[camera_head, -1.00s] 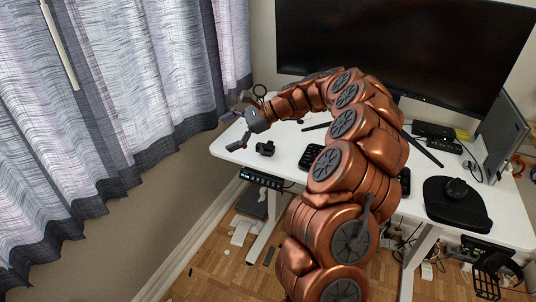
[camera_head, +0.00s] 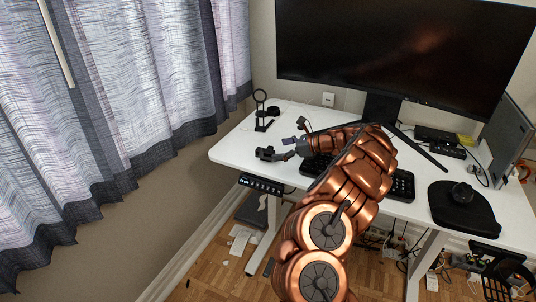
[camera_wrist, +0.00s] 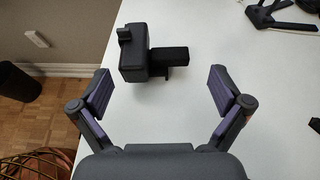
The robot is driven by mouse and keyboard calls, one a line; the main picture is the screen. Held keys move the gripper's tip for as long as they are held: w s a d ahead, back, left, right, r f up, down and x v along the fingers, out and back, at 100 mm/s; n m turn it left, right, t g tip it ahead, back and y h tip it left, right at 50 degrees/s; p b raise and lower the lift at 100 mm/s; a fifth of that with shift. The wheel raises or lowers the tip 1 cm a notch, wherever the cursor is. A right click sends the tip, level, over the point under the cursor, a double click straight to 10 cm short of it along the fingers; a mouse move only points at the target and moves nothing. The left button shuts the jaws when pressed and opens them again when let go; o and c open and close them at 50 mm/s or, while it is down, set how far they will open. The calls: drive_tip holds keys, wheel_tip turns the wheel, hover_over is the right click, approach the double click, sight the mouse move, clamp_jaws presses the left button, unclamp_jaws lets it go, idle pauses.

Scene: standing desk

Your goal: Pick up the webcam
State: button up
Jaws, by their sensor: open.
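The webcam (camera_head: 265,153), a small black blocky device, sits near the left front edge of the white desk. No contact is visible.
A black ring stand (camera_head: 260,112) is behind the webcam on the white desk (camera_head: 233,150). A keyboard (camera_head: 402,184) is partly hidden by my arm. A large monitor (camera_head: 400,50) stands behind. A black pad (camera_head: 460,215) is at right. Bare desk surrounds the webcam.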

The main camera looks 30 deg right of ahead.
drive_tip(key=x, duration=0.5)
drive_tip(key=shift+s+a, duration=0.1)
drive_tip(key=shift+c, duration=0.2)
drive_tip(key=c, duration=1.1)
drive_tip(key=shift+c, duration=0.2)
